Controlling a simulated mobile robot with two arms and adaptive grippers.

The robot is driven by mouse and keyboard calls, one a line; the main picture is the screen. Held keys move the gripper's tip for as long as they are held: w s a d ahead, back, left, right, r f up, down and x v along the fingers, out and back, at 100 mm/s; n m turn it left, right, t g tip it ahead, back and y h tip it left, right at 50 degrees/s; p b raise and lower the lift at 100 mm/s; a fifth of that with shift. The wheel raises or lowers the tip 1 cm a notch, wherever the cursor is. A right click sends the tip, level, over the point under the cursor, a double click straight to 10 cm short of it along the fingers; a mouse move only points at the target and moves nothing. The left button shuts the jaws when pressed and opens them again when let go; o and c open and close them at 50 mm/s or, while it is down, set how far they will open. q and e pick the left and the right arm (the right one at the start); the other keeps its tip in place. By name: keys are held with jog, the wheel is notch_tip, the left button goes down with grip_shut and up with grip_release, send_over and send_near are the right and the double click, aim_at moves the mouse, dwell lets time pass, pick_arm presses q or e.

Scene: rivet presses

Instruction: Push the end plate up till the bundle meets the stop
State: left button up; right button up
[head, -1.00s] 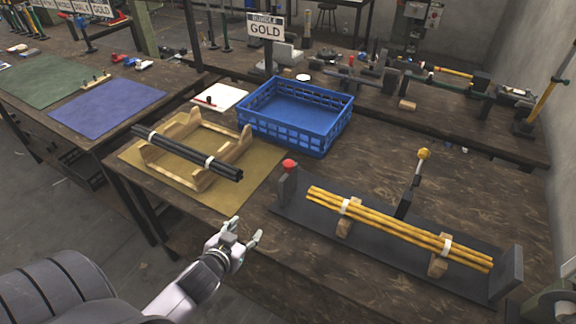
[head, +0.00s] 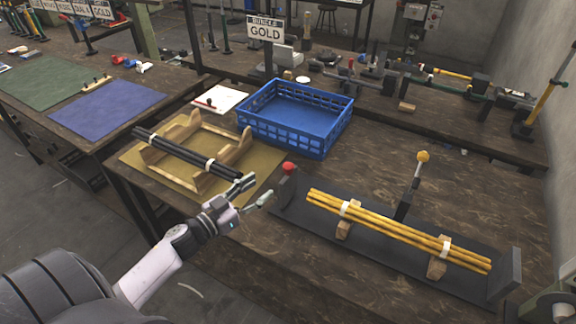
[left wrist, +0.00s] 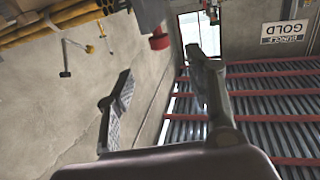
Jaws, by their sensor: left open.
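A bundle of yellow rods (head: 395,230) lies on two wooden supports, with white bands around it, on a dark base. At the base's left end stands a small dark end plate (head: 285,190) with a red knob; a narrow gap shows between it and the rods. At the right end stands a taller grey stop plate (head: 507,277), with a small gap to the rod ends. My left gripper (head: 257,190) is open and empty, just left of the end plate, apart from it. The left wrist view shows the spread fingers (left wrist: 160,95) and the red knob (left wrist: 158,42). My right gripper is not in view.
A lever with a yellow knob (head: 423,157) rises behind the rods. A blue crate (head: 295,140) stands behind, near the GOLD sign (head: 266,29). A wooden cradle (head: 195,183) with black rods stands on a tan mat (head: 130,160), close to my left gripper.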

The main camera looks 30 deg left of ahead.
aim_at(284, 171)
pick_arm(q)
jog(key=p+x, duration=0.1)
jog(key=x, duration=1.1)
jog(key=shift+c, duration=0.4)
grip_shut()
